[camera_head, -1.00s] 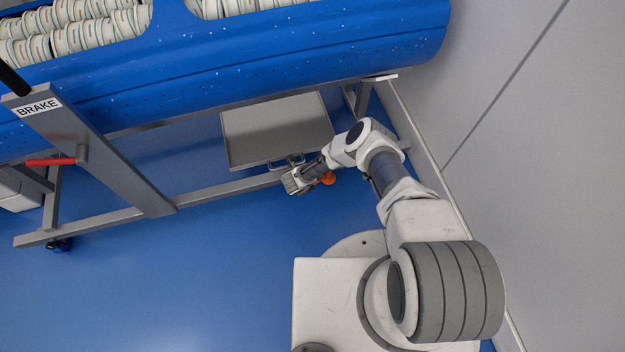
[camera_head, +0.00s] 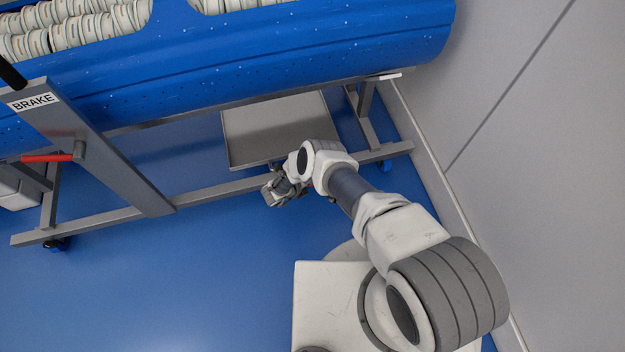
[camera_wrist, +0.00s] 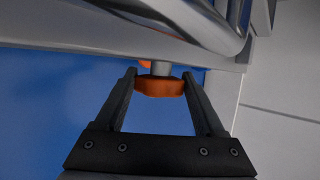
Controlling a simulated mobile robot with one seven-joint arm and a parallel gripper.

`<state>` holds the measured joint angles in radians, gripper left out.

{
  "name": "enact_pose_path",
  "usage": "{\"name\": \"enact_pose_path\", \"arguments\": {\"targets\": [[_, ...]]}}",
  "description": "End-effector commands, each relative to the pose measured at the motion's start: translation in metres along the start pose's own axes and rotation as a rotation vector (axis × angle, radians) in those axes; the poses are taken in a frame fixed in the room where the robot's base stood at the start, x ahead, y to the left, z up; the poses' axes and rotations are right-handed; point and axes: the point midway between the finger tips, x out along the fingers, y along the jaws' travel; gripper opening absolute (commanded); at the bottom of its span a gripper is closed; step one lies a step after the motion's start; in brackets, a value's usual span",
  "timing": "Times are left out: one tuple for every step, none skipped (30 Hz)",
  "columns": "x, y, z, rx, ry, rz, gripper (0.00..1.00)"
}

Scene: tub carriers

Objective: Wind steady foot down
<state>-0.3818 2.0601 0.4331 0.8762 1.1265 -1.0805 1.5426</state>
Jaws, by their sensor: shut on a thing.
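The steady foot shows in the wrist view as an orange knob (camera_wrist: 160,87) on a short grey stem (camera_wrist: 160,68) under the carrier's lower rail (camera_wrist: 120,40). My gripper (camera_wrist: 160,92) has a finger on each side of the knob and is shut on it. In the head view my gripper (camera_head: 272,192) is at the front lower rail (camera_head: 225,190), below the grey tray (camera_head: 275,130). The knob is hidden there behind my gripper and wrist. The foot's lower end and its distance from the floor cannot be made out.
The blue tub (camera_head: 250,60) with several rolls (camera_head: 70,28) lies above the frame. A red brake lever (camera_head: 47,157) is at the left post. A grey wall (camera_head: 500,120) stands close on the right. The blue floor (camera_head: 180,275) in front is clear.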

Motion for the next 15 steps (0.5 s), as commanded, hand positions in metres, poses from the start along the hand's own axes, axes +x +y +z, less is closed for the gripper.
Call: {"name": "enact_pose_path", "arguments": {"targets": [[0.0007,-0.0003,0.0024,0.001,-0.005,0.0,0.16],[0.0007,-0.0004,0.0024,0.001,-0.005,0.0,0.16],[0.0008,-0.0004,0.0024,0.001,-0.005,0.001,0.16],[0.0008,-0.0004,0.0024,0.001,-0.005,0.001,0.16],[0.0009,-0.0004,0.0024,0.001,-0.005,0.001,0.16],[0.0009,-0.0004,0.0025,0.001,-0.005,0.001,0.16],[0.0009,-0.0004,0.0025,0.001,-0.005,0.001,0.16],[0.001,-0.0004,0.0025,0.001,-0.005,0.001,0.16],[0.001,-0.0005,0.0024,0.001,-0.005,0.001,0.78],[0.001,-0.0005,0.0022,0.001,-0.005,0.001,0.84],[0.001,-0.0005,0.002,0.001,-0.004,0.001,0.89],[0.0009,-0.0004,0.0018,0.001,-0.004,0.001,0.96],[0.0009,-0.0004,0.0016,0.001,-0.003,0.001,1.0],[0.0008,-0.0004,0.0014,0.001,-0.003,0.001,1.0],[0.0008,-0.0003,0.0012,0.001,-0.003,0.001,1.0]]}}
